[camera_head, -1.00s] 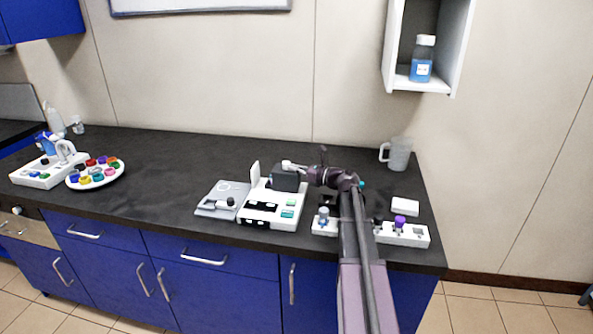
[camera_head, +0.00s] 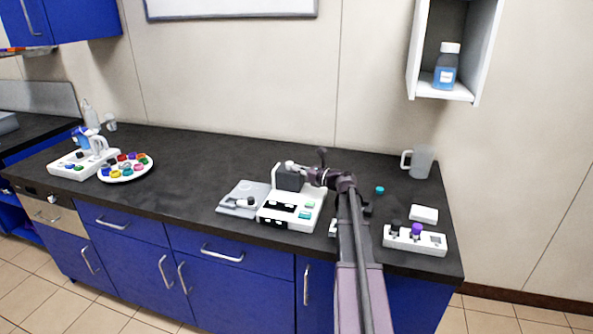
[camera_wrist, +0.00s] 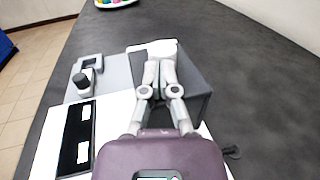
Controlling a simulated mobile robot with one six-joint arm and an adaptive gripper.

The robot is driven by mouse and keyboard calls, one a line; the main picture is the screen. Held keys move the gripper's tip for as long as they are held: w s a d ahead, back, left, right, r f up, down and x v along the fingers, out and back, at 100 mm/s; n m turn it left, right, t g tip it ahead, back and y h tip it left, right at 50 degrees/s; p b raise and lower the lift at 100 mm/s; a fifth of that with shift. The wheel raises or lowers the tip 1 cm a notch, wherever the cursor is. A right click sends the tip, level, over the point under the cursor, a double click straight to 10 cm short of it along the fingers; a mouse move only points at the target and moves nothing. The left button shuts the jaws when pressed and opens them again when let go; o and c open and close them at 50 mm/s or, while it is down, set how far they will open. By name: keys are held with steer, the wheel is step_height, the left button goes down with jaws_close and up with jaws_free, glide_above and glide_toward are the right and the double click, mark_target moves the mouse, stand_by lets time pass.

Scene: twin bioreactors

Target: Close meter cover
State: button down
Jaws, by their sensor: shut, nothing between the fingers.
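The meter (camera_head: 308,218) is a white box on the counter with dark display windows and green buttons on its front. A dark grey block-shaped cover (camera_head: 290,180) sits upright on its back part. A white upright panel (camera_head: 275,171) stands at the block's left side, with little or no gap visible. In the wrist view the grey block (camera_wrist: 194,84) lies right of the fingers and the white panel (camera_wrist: 160,45) beyond them. My gripper (camera_wrist: 160,58) is shut and empty, its tips close to the panel. Contact cannot be told. It also shows over the block in the head view (camera_head: 291,166).
A grey scale-like plate (camera_head: 235,203) adjoins the meter's left side. To the right are a white rack with a purple-capped item (camera_head: 416,231), a white box (camera_head: 424,214) and a mug (camera_head: 421,162). A round tray of coloured caps (camera_head: 125,175) is far left. Counter between is clear.

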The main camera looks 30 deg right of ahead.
steer(key=shift+w+a+r, duration=0.1)
steer(key=shift+w+a, duration=0.1)
steer(key=shift+a, duration=0.05)
steer(key=shift+s+d, duration=0.1)
steer(key=shift+s+d, duration=0.15)
steer(key=shift+s, duration=0.25)
steer(key=v, duration=1.3)
steer(key=shift+s+d, duration=0.15)
steer(key=shift+d, duration=0.1)
